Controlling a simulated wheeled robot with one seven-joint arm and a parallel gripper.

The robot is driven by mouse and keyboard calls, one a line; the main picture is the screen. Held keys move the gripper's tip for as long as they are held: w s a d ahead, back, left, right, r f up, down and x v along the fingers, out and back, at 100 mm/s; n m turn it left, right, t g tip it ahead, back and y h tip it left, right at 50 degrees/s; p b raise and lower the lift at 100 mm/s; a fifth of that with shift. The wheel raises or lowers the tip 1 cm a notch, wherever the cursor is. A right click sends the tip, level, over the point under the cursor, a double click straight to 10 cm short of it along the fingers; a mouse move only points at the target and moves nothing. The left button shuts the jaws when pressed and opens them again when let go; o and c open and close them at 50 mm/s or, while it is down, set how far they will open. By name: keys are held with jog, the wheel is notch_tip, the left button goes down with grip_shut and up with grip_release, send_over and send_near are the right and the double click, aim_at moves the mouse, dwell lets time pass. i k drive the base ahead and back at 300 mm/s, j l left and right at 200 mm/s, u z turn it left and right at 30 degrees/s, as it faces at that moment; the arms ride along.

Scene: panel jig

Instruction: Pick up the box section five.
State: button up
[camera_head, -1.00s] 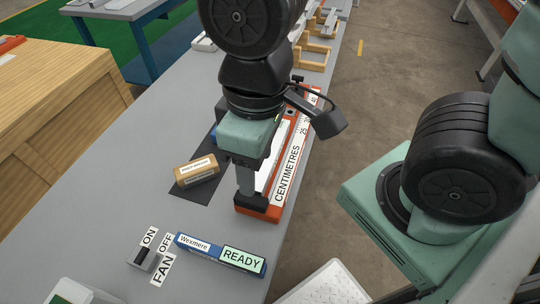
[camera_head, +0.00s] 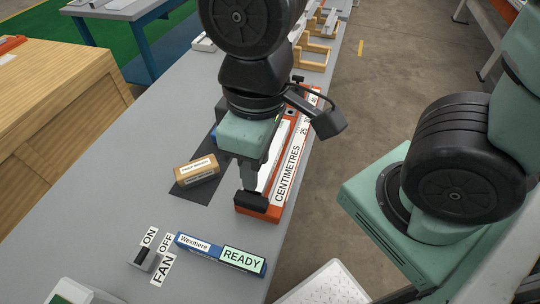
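My gripper (camera_head: 252,201) points down at the near end of an orange jig (camera_head: 259,211) on the grey bench. Its dark fingertip end is over or against that end; I cannot tell whether they touch. The jig carries a white scale marked CENTIMETRES (camera_head: 287,176). A pale strip (camera_head: 266,172) shows inside the jig beside the finger, partly hidden by my gripper. No label reading five is legible, so I cannot tell whether this strip is the box section. The finger opening and anything between the fingers are hidden.
A labelled tan box (camera_head: 196,171) sits on a dark mat (camera_head: 190,192) left of my gripper. A blue Wexmere READY display (camera_head: 221,254) and a fan switch (camera_head: 146,257) are nearer. Wooden brackets (camera_head: 314,54) stand farther along.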

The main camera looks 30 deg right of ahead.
aim_at(266, 172)
jog(key=l+u, duration=0.15)
jog(key=u, duration=0.45)
jog(key=l+u, duration=0.3)
jog(key=l, duration=0.2)
jog(key=l+u, duration=0.3)
jog(key=l, duration=1.05)
jog(key=k+l+u, duration=0.15)
jog(key=l, duration=1.5)
jog(key=u, duration=0.05)
